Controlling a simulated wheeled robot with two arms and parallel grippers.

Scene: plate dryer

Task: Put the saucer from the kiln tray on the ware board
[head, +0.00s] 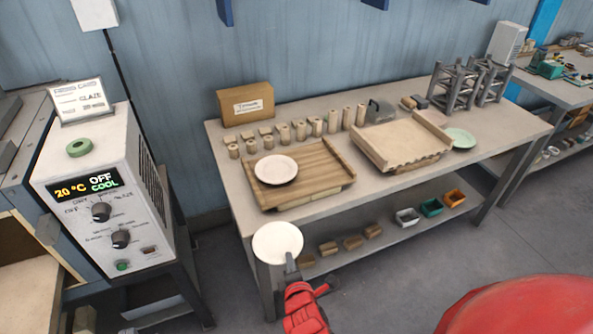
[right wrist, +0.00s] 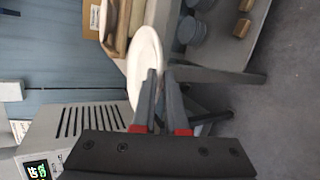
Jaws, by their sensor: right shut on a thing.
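A white saucer (head: 277,242) is held at its rim by my right gripper (head: 290,262), in front of the table's near left corner. It is apart from the boards, and its round face shows in the head view. In the right wrist view the saucer (right wrist: 145,62) is seen nearly edge-on at the fingertips of my right gripper (right wrist: 160,72). A brown slatted wooden board (head: 325,170) lies on the table with another white saucer (head: 276,169) on it. A paler tray (head: 400,143) with a wavy front edge lies to its right. My left gripper is not in view.
Several clay cylinders (head: 300,131) and a cardboard box (head: 246,104) stand behind the wooden board. A green plate (head: 460,138) is right of the pale tray. The control box (head: 105,200) stands left. Small bins (head: 431,207) sit on the lower shelf.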

